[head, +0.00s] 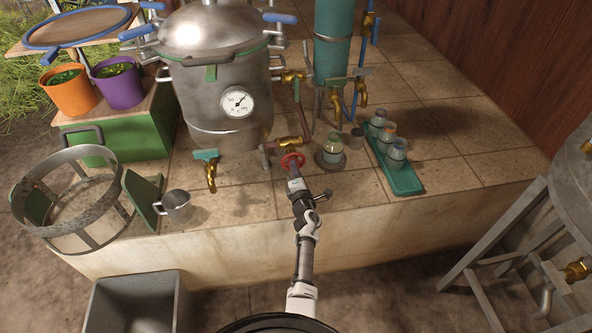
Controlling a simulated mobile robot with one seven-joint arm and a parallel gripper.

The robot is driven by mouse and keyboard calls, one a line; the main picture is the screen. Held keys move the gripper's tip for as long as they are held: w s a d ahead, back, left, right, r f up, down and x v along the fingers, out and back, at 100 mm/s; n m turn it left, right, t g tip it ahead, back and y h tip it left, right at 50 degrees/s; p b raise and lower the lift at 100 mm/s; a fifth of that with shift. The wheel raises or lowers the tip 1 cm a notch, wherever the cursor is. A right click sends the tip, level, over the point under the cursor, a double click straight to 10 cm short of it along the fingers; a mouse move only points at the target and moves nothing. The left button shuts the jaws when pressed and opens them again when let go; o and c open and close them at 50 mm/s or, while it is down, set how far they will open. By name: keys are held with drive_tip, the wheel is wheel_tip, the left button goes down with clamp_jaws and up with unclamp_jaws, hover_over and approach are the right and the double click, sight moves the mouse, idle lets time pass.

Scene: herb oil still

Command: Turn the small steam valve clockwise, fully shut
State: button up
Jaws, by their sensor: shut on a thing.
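The small steam valve has a red round handwheel (292,160) on brass and copper pipework (288,141) in front of the steel still (205,80). My gripper (293,168) reaches up from the bottom of the head view and meets the near side of the handwheel. It is shut on the handwheel; the fingertips are small and partly hidden against it. How far the valve is turned cannot be told. A round pressure gauge (237,102) is on the still's front.
A green tray (406,184) with several jars is to the right, and a single jar (331,149) stands close beside the valve. The tiled ledge's front edge (240,215) lies below my arm.

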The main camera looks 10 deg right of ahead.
drive_tip(key=shift+f+m, duration=0.1)
drive_tip(key=shift+m, duration=0.5)
drive_tip(key=o, duration=1)
drive_tip(key=shift+c, duration=0.2)
drive_tip(key=shift+s, duration=0.1)
drive_tip(key=s+p, duration=0.2)
drive_tip(key=s, duration=1.1)
drive_tip(key=shift+s, duration=0.35)
